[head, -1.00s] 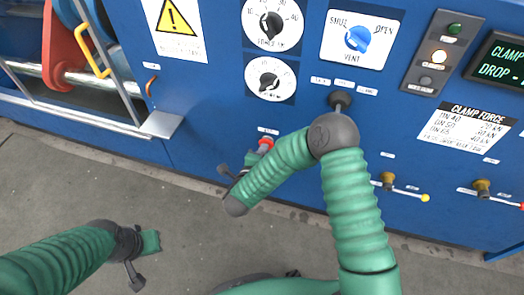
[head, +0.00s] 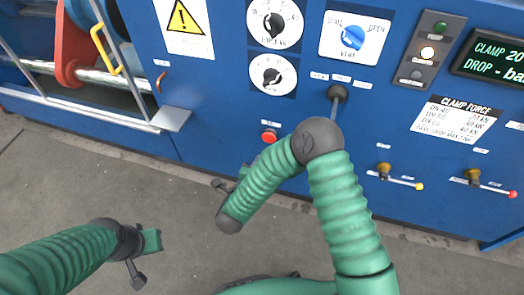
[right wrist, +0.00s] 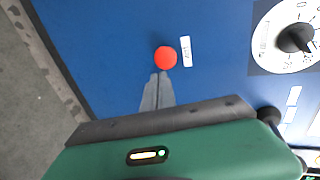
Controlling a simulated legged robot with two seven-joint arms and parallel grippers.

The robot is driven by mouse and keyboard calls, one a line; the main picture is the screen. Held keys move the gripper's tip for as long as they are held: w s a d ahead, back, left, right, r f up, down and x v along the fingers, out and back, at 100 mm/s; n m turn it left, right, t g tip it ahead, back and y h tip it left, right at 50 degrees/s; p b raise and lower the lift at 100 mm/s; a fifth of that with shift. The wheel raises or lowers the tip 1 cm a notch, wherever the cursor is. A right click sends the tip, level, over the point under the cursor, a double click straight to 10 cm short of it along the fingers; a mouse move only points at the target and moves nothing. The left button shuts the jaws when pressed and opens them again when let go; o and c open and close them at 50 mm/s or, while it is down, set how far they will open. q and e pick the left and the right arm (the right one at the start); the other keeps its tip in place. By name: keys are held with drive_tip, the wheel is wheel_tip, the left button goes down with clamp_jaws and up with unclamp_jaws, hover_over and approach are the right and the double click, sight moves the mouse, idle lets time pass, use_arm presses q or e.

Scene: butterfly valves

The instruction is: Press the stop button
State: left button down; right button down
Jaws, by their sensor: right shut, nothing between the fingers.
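The red stop button (head: 269,136) sits low on the front of the blue panel, under a small white label. In the right wrist view the red button (right wrist: 165,57) is round, with its label (right wrist: 186,51) beside it. My right gripper (right wrist: 160,76) is shut and empty; its fingertips appear right at the button's lower edge, and I cannot tell whether they touch it. In the head view my right arm partly hides this gripper. My left gripper (head: 150,254) is over the floor at lower left, away from the panel; its jaw state is unclear.
Two black dials (head: 273,75), a blue vent knob (head: 352,37) and a black-knobbed lever (head: 337,93) are on the panel above. Two small valve levers (head: 400,179) stick out at right. A metal rail and ledge (head: 171,119) stand at left. Grey floor is clear in front.

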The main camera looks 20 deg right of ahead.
drive_tip(key=v, duration=0.3)
drive_tip(key=shift+s+a, duration=0.1)
drive_tip(key=shift+a, duration=0.4)
drive_tip(key=shift+d, duration=0.25)
